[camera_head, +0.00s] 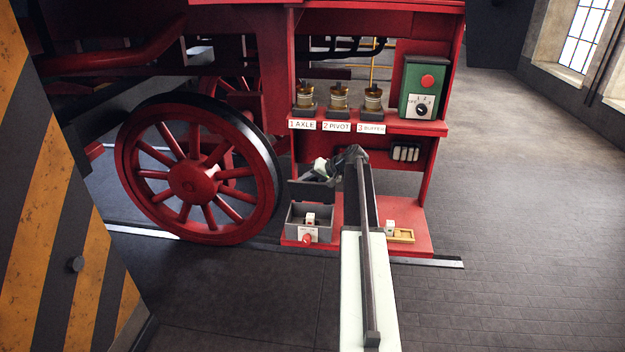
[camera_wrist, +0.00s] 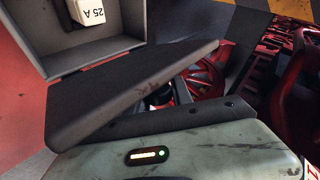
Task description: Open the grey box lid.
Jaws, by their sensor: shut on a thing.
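The grey box (camera_head: 297,222) sits on the low red shelf, its inside showing. Its dark grey lid (camera_head: 312,191) stands raised and tilted above the box's back edge. My gripper (camera_head: 318,173) is at the lid's upper edge and shut on it. In the wrist view the lid (camera_wrist: 125,95) fills the middle, and the box (camera_wrist: 40,35) shows beyond it with a white piece marked 25 A (camera_wrist: 88,12) inside. My gripper's fingertips are mostly hidden by the lid in the wrist view.
A red knob (camera_head: 307,239) is on the box's front. A small wooden tray (camera_head: 402,237) lies to the right. Several brass-topped pots (camera_head: 339,96) and a green control box (camera_head: 424,88) stand on the shelf above. A red spoked wheel (camera_head: 190,180) is at left. Open floor lies right.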

